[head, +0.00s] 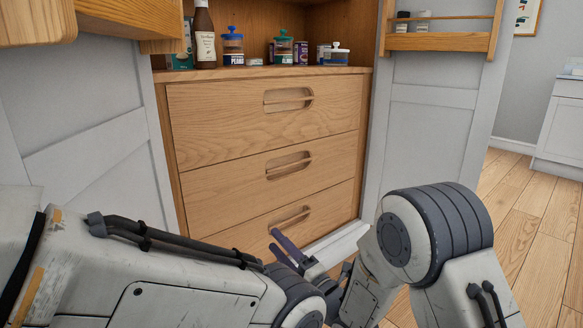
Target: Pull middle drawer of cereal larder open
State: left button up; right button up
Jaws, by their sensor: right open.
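The cereal larder's wooden middle drawer (225,190) is closed, flush with the drawers above and below it. Its recessed handle (289,166) is a slot with a wooden bar across it, right of the drawer's centre. My right gripper (273,240) is open and empty, with dark fingers. In the picture it lies below the middle drawer's handle, over the front of the bottom drawer, and its depth from the drawer fronts is hard to tell. My left arm crosses the lower left, and its gripper is not in view.
The top drawer (220,120) and bottom drawer (240,235) are closed. Bottles and jars (232,48) stand on the shelf above. Panelled doors stand open either side; the right door (425,110) carries a wooden rack (440,40). Wooden floor (525,215) is clear at right.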

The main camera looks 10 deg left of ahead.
aim_at(217, 198)
jog(key=i, duration=1.2)
